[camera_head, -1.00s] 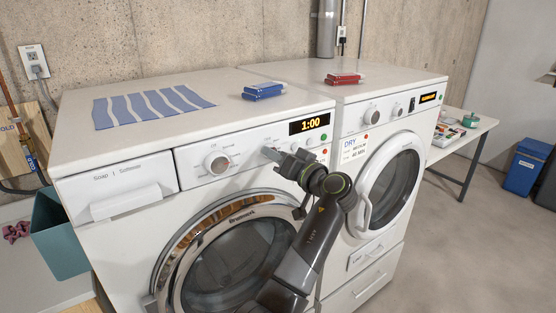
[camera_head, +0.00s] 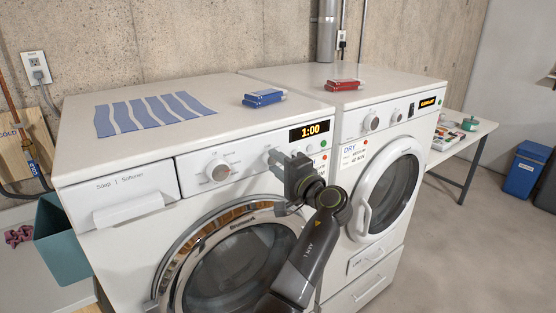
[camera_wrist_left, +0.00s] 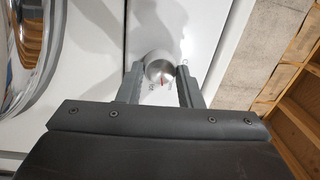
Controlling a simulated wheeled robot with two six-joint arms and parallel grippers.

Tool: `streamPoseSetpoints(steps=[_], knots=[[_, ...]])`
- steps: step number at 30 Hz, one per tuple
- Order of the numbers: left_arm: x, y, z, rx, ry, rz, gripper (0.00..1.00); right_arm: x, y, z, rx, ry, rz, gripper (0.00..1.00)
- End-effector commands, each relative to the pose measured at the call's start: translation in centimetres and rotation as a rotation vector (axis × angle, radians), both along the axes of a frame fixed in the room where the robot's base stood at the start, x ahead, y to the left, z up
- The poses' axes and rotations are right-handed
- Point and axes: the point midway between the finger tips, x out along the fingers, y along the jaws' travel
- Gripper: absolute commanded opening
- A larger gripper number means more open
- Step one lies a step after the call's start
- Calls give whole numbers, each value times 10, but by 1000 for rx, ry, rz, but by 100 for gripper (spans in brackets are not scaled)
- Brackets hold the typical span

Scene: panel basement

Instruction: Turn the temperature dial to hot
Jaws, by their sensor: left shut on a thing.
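The washer (camera_head: 120,225) has a front panel with a round silver dial (camera_head: 217,170) at left. A second round dial (camera_wrist_left: 159,64), farther right on the panel, shows in the left wrist view with a red pointer line on its face. My left gripper (camera_head: 274,159) is at this second dial, its two fingers shut on the dial's sides. In the left wrist view the gripper (camera_wrist_left: 159,73) has one finger on each side. In the head view the fingers largely hide this dial. The marks around it are too small to read. My right gripper is not in view.
The washer display (camera_head: 308,130) reads 1:00. The dryer (camera_head: 425,135) stands at right. Blue boxes (camera_head: 263,99), red boxes (camera_head: 344,85) and a striped blue cloth (camera_head: 150,112) lie on top. A teal bin (camera_head: 62,250) hangs at left. The washer's round door is below the gripper.

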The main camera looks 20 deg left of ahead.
Motion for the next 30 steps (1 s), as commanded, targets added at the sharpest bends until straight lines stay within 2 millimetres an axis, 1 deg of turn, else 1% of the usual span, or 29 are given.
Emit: streamPoseSetpoints(steps=[1,3,9,15,21,30], knots=[[0,0,4,29,33,-1,10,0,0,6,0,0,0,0],[0,0,4,66,82,0,10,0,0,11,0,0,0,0],[0,0,4,162,203,0,10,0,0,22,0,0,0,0],[-1,1,3,229,289,0,10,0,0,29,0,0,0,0],[0,1,2,267,337,0,10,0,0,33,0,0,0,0],[0,1,2,282,355,0,10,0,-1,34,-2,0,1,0]])
